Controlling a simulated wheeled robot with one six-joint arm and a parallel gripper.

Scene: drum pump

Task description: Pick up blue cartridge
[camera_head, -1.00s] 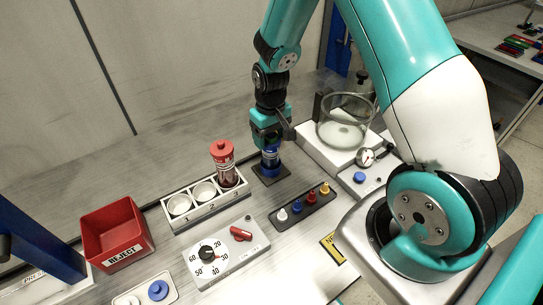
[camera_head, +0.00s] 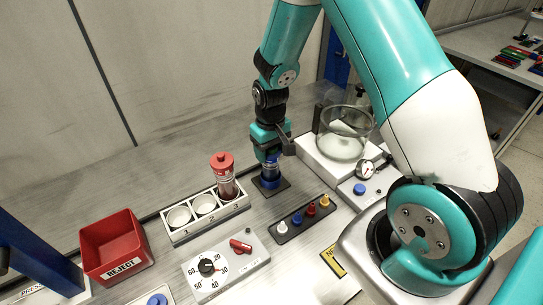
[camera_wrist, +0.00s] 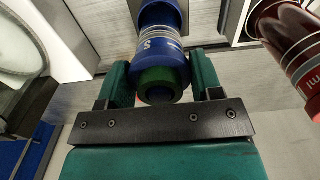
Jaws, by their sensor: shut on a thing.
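The blue cartridge (camera_head: 269,172) stands upright at the dark square base (camera_head: 271,185) in the head view. My gripper (camera_head: 268,153) comes down on it from above and is shut around its upper part. In the wrist view the blue cartridge (camera_wrist: 162,50) sits between the two green fingers of my gripper (camera_wrist: 160,85), with a green ring at its near end. I cannot tell whether its lower end touches the base.
A red cartridge (camera_head: 224,175) stands in the right hole of the white three-hole rack (camera_head: 195,225). A glass bowl (camera_head: 343,132) with a gauge (camera_head: 365,169) is close on the right. Small coloured pegs (camera_head: 310,209), a timer (camera_head: 207,266) and a red reject bin (camera_head: 117,247) stand in front and left.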

